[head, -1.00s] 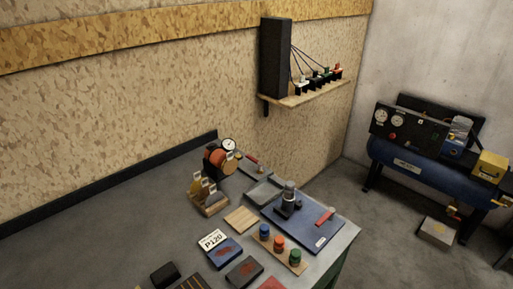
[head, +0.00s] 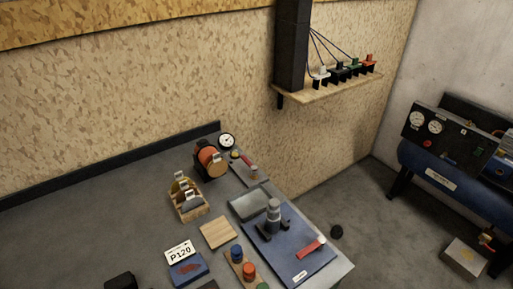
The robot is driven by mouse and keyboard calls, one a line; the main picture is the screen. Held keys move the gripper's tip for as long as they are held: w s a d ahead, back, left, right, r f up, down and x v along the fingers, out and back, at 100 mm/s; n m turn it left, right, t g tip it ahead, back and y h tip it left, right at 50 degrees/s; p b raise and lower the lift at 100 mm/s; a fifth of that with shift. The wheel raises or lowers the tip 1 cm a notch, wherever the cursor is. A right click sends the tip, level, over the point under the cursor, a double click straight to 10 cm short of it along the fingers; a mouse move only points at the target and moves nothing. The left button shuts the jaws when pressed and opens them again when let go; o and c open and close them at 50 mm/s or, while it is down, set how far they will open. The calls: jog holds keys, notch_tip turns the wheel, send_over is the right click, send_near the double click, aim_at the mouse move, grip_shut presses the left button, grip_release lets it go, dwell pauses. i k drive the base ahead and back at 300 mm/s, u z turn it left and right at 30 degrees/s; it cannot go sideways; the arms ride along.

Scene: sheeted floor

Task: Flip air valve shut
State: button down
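A round white gauge (head: 227,141) stands at the far end of the workbench. Beside it, a red handle (head: 246,159) lies on a small grey plate (head: 250,173). A blue air compressor (head: 440,177) with a dark gauge panel stands on the floor at the right, partly cut off. I cannot tell which of these parts is the air valve, or whether it is open.
A wall shelf (head: 325,90) holds several plugs.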

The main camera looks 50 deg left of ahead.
aim_at(253, 168)
jog(key=i, duration=2.55)
jog(key=u, duration=2.75)
